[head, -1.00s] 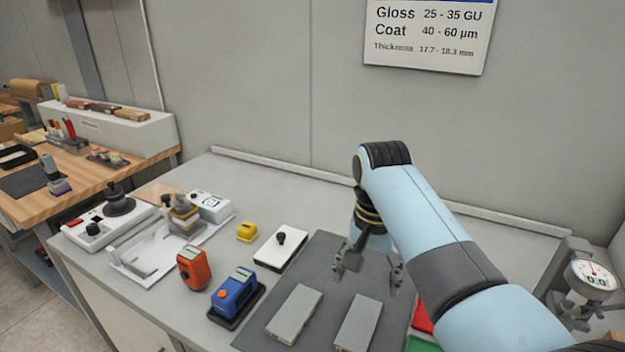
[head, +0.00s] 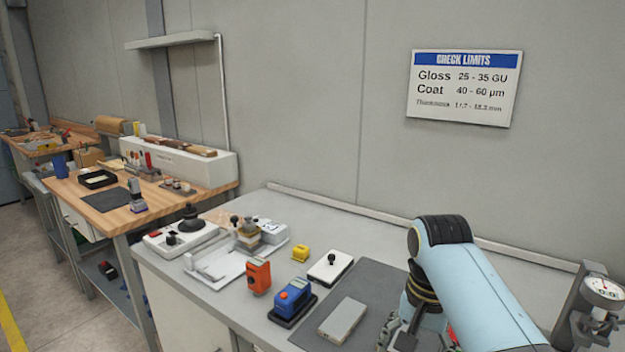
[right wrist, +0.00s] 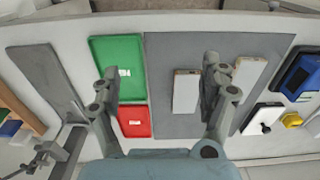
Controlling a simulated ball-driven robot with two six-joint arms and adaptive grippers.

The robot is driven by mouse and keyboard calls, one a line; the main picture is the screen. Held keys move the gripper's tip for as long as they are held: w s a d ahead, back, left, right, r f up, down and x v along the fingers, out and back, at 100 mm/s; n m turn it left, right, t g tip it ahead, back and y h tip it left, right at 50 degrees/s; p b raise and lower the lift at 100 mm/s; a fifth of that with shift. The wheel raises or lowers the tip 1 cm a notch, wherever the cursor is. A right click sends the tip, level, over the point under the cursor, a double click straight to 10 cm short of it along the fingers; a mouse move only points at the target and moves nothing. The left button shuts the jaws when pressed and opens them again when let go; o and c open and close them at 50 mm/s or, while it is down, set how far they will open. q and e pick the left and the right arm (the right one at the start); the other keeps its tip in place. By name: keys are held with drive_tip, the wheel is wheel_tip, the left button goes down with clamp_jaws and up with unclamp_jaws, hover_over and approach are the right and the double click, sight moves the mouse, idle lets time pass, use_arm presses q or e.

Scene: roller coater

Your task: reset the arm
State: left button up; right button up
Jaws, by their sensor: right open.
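My right arm reaches in from the lower right of the head view. My right gripper (head: 418,335) is low in that view, over the dark grey mat (head: 375,283), with its lower part cut off by the frame edge. In the right wrist view the right gripper (right wrist: 165,75) is open and empty, its two fingers wide apart above the mat (right wrist: 160,120). A grey block (right wrist: 186,92) lies on the mat between the fingers. A second block (right wrist: 246,76) lies beside the other finger, partly hidden by it. My left gripper does not show.
A blue meter (head: 292,298), orange meter (head: 258,275), yellow item (head: 300,254) and white plate with a black knob (head: 330,267) stand left of the mat. Green (right wrist: 118,62) and red (right wrist: 134,122) trays lie beside it. A dial gauge (head: 603,292) stands at right.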

drive_tip(key=s+d+n+t, duration=0.2)
drive_tip(key=s+d+n, duration=0.1)
drive_tip(key=s+d, duration=0.8)
drive_tip(key=s+r+n+t, duration=0.2)
drive_tip(key=s+r+n, duration=0.4)
drive_tip(key=s, duration=0.8)
wheel_tip(320, 180, down, 38)
drive_tip(key=s+d+m+g+b, duration=0.2)
drive_tip(key=b, duration=1.1)
drive_tip(key=s+f+b, duration=0.4)
drive_tip(key=s+f, duration=0.2)
drive_tip(key=f, duration=0.3)
drive_tip(key=s+d+f+b, duration=0.1)
drive_tip(key=s+f+b, duration=0.2)
drive_tip(key=s+f, duration=0.3)
drive_tip(key=s+f+g+b, duration=0.1)
drive_tip(key=s+f+b, duration=0.3)
drive_tip(key=f, duration=0.9)
drive_tip(key=s, duration=0.2)
drive_tip(key=shift+s+d+h+b, duration=0.15)
drive_tip(key=shift+s+h+b, duration=0.15)
drive_tip(key=shift+h, duration=0.1)
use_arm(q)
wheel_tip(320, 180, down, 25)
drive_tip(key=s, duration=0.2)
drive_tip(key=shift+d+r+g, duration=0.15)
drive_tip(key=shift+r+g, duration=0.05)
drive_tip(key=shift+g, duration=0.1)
use_arm(e)
drive_tip(key=shift+c, duration=0.3)
